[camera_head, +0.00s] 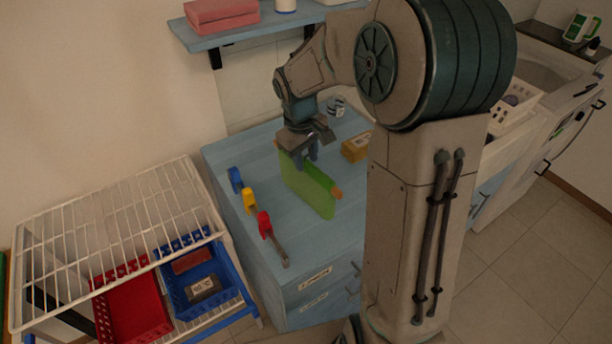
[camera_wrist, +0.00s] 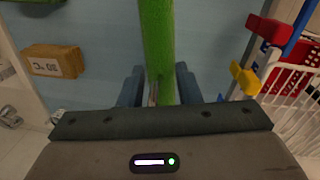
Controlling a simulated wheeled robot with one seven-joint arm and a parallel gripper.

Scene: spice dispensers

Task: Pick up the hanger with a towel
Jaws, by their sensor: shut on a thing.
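The hanger with a green towel (camera_head: 310,190) is above the blue cabinet top. The towel hangs in a flat sheet, and a small orange end (camera_head: 337,193) shows at its right side. My gripper (camera_head: 303,160) is over the towel's upper edge, shut on the hanger. In the wrist view the green towel (camera_wrist: 158,45) runs between my two fingers (camera_wrist: 159,88), with a thin greyish piece beside it. Most of the hanger is hidden by the towel and fingers. I cannot tell whether the towel's lower edge touches the cabinet top.
Blue, yellow and red clips (camera_head: 265,224) stand along the left edge of the blue cabinet (camera_head: 235,150). A tan box (camera_head: 355,148) lies behind the towel to the right. A white wire rack (camera_head: 110,230) with red and blue baskets stands left. A wall shelf (camera_head: 240,35) is above.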

